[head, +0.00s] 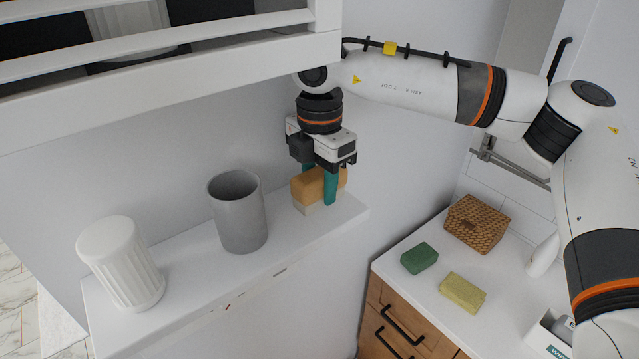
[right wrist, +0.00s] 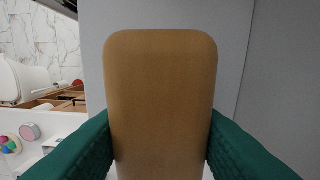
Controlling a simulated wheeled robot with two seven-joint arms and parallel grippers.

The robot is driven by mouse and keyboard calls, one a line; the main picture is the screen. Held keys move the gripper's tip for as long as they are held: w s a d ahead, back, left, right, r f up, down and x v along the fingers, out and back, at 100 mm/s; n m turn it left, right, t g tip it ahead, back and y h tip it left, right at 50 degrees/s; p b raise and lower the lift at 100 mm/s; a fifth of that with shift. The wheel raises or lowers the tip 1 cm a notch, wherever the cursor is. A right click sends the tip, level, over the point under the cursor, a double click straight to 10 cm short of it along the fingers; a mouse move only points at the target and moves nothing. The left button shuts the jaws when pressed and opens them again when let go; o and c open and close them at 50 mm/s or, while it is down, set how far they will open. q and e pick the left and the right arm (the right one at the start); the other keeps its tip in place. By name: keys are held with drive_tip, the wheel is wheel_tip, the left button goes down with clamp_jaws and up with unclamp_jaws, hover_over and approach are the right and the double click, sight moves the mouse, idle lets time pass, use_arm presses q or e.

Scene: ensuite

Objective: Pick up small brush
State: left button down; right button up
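The small brush (head: 302,190) has a tan wooden back and a pale lower part. It is upright at the right end of the white shelf, and its underside appears to rest on the shelf. My right gripper (head: 322,188) points down over it with its green fingers on either side. In the right wrist view the brush's tan back (right wrist: 160,100) fills the middle, with both fingers pressed against its sides. The right gripper looks shut on it. My left gripper is not in view.
A grey cup (head: 238,215) and a white ribbed container (head: 122,265) stand left on the shelf (head: 190,265). A lower counter (head: 420,285) at right holds a green block (head: 419,258), a yellow block (head: 462,292) and a woven box (head: 477,223). A white slatted frame (head: 170,95) overhangs upper left.

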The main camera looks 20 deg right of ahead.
drive_tip(key=shift+c, duration=1.1)
drive_tip(key=shift+s+r+b, duration=0.1)
drive_tip(key=shift+r+b, duration=0.05)
drive_tip(key=shift+b, duration=0.65)
drive_tip(key=r+b, duration=0.1)
drive_tip(key=r, duration=0.1)
drive_tip(key=r+b, duration=0.3)
drive_tip(key=r, duration=0.1)
drive_tip(key=shift+s+d+r, duration=0.15)
drive_tip(key=shift+s+d, duration=0.05)
drive_tip(key=shift+s, duration=0.2)
drive_tip(key=s+d+b, duration=0.3)
drive_tip(key=s, duration=0.6)
drive_tip(key=s+d+b, duration=0.3)
drive_tip(key=s, duration=0.5)
drive_tip(key=shift+s+d+r, duration=0.2)
drive_tip(key=shift+s+d, duration=0.05)
drive_tip(key=shift+s, duration=0.15)
